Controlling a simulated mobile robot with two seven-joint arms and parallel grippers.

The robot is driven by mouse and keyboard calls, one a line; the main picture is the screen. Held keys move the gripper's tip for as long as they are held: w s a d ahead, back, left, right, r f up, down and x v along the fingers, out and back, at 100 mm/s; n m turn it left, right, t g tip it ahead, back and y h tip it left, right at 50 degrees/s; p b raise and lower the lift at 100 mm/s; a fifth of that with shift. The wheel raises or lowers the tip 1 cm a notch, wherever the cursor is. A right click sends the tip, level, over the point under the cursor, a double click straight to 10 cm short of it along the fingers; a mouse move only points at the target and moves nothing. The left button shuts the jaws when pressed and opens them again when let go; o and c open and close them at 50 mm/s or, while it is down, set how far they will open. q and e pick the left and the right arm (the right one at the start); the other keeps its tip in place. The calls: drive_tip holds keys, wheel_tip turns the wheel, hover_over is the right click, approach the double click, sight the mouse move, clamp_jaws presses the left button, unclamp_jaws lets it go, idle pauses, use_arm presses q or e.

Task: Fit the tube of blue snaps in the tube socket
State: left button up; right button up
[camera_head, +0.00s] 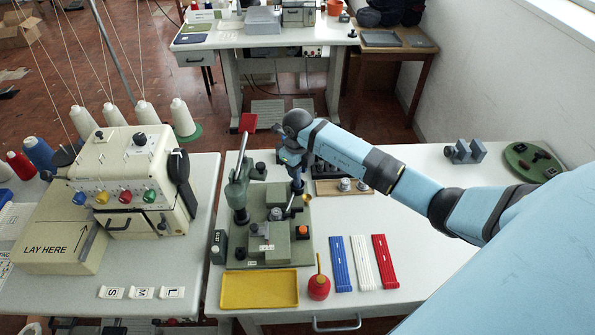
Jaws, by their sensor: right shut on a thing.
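A blue ridged strip (336,263) lies on the right-hand table, beside a white strip (361,263) and a red strip (384,261). I cannot see single snaps in any of them. My right gripper (297,186) points down over the back right part of the green press machine (265,250). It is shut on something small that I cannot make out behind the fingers. A small brass-coloured cup (307,198) shows beside its tips. I cannot pick out the tube socket on the machine. My left gripper is not in view.
A yellow tray (259,289) and a red squeeze bottle (319,286) stand in front of the machine. A wooden board with metal cups (345,185) lies behind the strips. A cream sewing unit (125,180) stands left. The table right of the strips is clear.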

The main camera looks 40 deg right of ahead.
drive_tip(key=shift+f, duration=0.7)
drive_tip(key=shift+f, duration=0.1)
drive_tip(key=shift+f+b, duration=0.3)
drive_tip(key=o, duration=0.9)
drive_tip(key=shift+r, duration=0.1)
drive_tip(key=shift+r, duration=0.1)
